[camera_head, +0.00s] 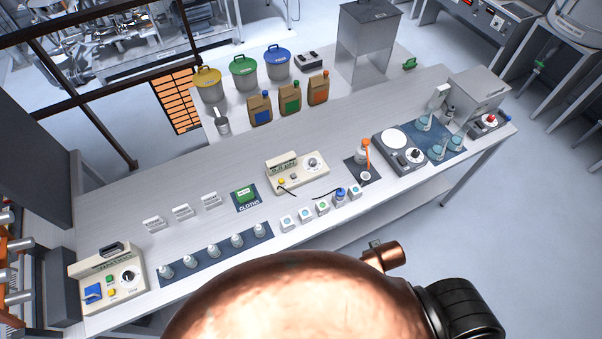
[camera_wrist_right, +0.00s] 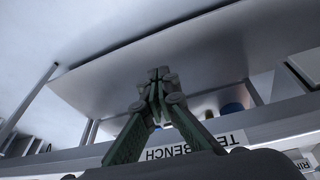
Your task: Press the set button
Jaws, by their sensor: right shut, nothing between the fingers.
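Two beige boxes with knobs and small buttons stand on the bench in the head view. The left box (camera_head: 108,283) has a blue pad (camera_head: 93,293), a green button (camera_head: 110,279), a yellow button (camera_head: 112,293) and a black knob (camera_head: 128,276). The middle box (camera_head: 298,172) has a yellow button (camera_head: 282,182), a pale button and a knob (camera_head: 312,163). Their lettering is too small to read, so I cannot tell which button is set. My right gripper (camera_wrist_right: 158,76) shows only in the wrist view, shut and empty, apart from any button. My left gripper is not in view.
The long bench (camera_head: 150,190) carries a row of small bottles on a blue mat (camera_head: 262,230), small white cups (camera_head: 306,213), a green cloth pack (camera_head: 246,193) and a round-topped device (camera_head: 394,142). A bench label (camera_wrist_right: 195,148) shows in the wrist view.

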